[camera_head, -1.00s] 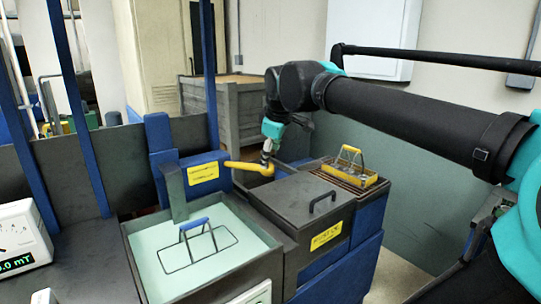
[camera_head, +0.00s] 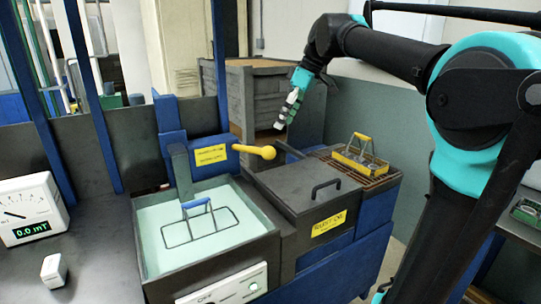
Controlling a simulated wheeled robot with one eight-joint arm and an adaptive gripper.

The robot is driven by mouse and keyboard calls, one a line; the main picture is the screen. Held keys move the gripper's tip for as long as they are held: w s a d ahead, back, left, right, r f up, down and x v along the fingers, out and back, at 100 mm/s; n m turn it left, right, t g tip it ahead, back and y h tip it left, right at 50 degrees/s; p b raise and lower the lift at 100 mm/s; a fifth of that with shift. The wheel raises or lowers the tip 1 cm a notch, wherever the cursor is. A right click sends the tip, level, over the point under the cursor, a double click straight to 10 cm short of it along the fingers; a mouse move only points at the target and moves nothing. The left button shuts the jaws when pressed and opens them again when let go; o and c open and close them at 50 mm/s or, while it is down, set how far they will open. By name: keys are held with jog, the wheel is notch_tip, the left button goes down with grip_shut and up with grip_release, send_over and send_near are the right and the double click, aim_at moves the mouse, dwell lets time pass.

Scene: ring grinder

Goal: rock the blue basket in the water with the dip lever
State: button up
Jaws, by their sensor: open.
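The blue-handled basket (camera_head: 200,222) sits in the pale water of the open tank (camera_head: 147,262) at the lower middle. Only its wire rim and blue handle show above the surface. The yellow dip lever (camera_head: 254,151) sticks out to the right from a blue block with a yellow label, behind the tank. My gripper (camera_head: 282,121) is open and empty. It hangs in the air to the upper right of the lever's knob, apart from it in the picture.
A dark lid with a handle (camera_head: 325,188) covers the box right of the tank. Beyond it, a yellow basket (camera_head: 360,160) stands on a slatted rack. A gauge (camera_head: 30,210) and a small white block (camera_head: 53,270) stand at left. A grey crate (camera_head: 262,100) is behind.

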aim_at(269, 154)
jog(key=x, duration=1.3)
jog(key=shift+a+f, duration=0.1)
jog(key=shift+f, duration=0.1)
jog(key=shift+c, duration=0.6)
grip_shut()
